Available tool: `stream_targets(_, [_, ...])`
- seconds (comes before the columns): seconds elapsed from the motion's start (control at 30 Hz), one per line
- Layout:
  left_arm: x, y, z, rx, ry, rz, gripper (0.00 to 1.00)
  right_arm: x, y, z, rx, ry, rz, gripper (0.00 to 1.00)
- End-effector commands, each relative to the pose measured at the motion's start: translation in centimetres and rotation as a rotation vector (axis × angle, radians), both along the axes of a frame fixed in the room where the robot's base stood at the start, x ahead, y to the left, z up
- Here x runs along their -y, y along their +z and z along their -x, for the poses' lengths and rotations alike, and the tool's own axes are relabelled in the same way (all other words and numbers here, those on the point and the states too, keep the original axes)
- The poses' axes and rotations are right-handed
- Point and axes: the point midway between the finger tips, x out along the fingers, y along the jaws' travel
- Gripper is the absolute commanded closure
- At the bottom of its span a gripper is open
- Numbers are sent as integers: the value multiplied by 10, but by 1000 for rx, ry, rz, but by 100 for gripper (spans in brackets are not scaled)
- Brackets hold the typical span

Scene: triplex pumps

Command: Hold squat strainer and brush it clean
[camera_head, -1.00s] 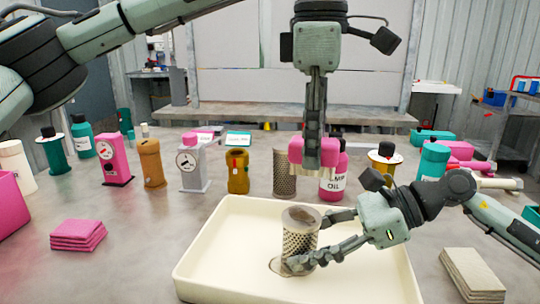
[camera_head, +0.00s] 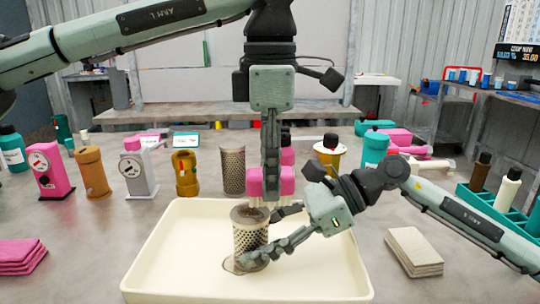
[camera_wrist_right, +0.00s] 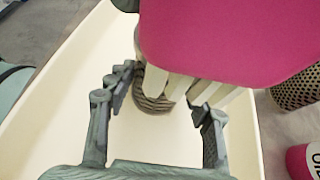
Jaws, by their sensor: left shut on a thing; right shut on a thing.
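The squat strainer (camera_head: 249,238), a perforated metal cylinder, stands upright in the cream tray (camera_head: 150,285). My right gripper (camera_head: 264,238) is shut on it low down, from the right. My left gripper (camera_head: 271,172) points down, shut on a pink brush (camera_head: 286,184) with pale bristles. The brush is just above and right of the strainer's top; I cannot tell whether the bristles touch it. In the right wrist view the pink brush (camera_wrist_right: 230,40) hides much of the strainer (camera_wrist_right: 152,98), which sits between the fingers of my right gripper (camera_wrist_right: 165,103).
A taller perforated cylinder (camera_head: 232,170) stands behind the tray. Bottles and pump-like items, including a brown one (camera_head: 186,175), line the back of the table. Pink cloths (camera_head: 20,256) lie at left, beige cloths (camera_head: 414,250) at right. A teal crate (camera_head: 490,205) holds bottles at far right.

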Motion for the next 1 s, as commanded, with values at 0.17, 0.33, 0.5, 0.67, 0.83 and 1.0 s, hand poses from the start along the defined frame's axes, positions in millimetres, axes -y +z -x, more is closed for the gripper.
stream_targets(0.17, [-1,-24,0,-2,-1,-2,89,0,-1,0,0,1,1,64])
stream_targets(0.33, [-18,-23,-1,1,2,-1,93,0,0,0,-1,0,1,64])
stream_targets(0.5, [-34,-23,-1,-1,1,-2,93,0,0,0,0,0,0,64])
stream_targets(0.67, [-48,-23,-1,-1,2,-2,93,0,0,0,0,0,0,64])
stream_targets(0.83, [-64,-23,-1,-1,1,-2,93,0,0,0,0,0,0,64])
stream_targets(1.0, [-47,-23,-1,-1,-3,-3,93,0,0,0,0,0,0,64])
